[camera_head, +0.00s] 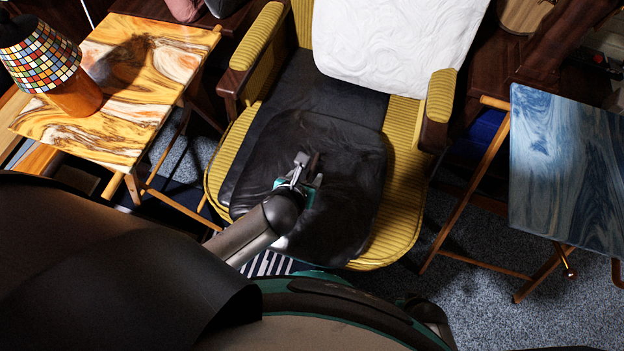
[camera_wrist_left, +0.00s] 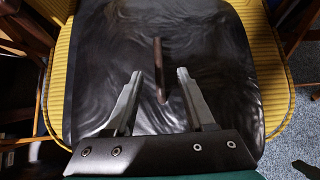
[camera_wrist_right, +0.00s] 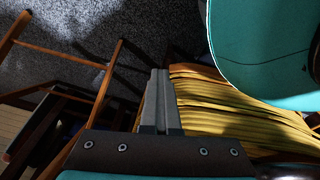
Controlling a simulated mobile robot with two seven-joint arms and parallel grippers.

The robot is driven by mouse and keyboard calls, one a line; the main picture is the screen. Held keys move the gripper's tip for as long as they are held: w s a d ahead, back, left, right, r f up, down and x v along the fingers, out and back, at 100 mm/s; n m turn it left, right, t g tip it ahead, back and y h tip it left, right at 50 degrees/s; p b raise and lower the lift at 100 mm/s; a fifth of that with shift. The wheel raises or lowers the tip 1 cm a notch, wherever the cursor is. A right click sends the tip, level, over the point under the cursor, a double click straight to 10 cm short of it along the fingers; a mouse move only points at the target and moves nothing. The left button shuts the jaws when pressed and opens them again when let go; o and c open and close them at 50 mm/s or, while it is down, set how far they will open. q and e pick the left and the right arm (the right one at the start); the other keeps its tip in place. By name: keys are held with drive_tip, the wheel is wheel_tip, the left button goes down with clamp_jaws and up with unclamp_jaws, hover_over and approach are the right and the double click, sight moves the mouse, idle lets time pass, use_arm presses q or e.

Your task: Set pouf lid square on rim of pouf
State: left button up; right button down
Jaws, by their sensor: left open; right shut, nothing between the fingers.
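The pouf lid looks to be the black, glossy, rounded-square leather pad (camera_head: 350,205) lying on the yellow ribbed armchair. A thin brown handle (camera_wrist_left: 158,62) stands up near its middle. My left gripper (camera_head: 310,168) is open over the pad. In the left wrist view its fingertips (camera_wrist_left: 158,74) lie either side of the handle, which seems a little beyond them; contact cannot be told. My right gripper (camera_wrist_right: 160,72) is shut and empty beside yellow ribbed upholstery in the right wrist view. I cannot make out a separate pouf or its rim.
The armchair (camera_head: 398,200) holds a white cushion (camera_head: 395,45) at its back. A marbled orange folding table (camera_head: 125,125) with a mosaic lamp (camera_head: 45,60) stands left. A blue folding table (camera_head: 565,170) stands right.

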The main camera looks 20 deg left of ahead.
sight(312, 169)
use_arm(q)
drive_tip(key=shift+b+x, duration=0.65)
drive_tip(key=shift+x, duration=0.5)
drive_tip(key=shift+w+f+b, duration=0.3)
drive_tip(key=shift+f+b, duration=0.05)
drive_tip(key=shift+f, duration=0.05)
drive_tip(key=shift+b+x, duration=0.7)
drive_tip(key=shift+x, duration=0.2)
drive_tip(key=shift+w+f+b, duration=0.45)
drive_tip(key=shift+w, duration=0.05)
use_arm(e)
drive_tip(key=w+a+r, duration=0.4)
drive_tip(key=w+r, duration=0.1)
drive_tip(key=r, duration=0.2)
drive_tip(key=shift+r, duration=0.25)
drive_tip(key=shift+w, duration=0.1)
use_arm(q)
clamp_jaws()
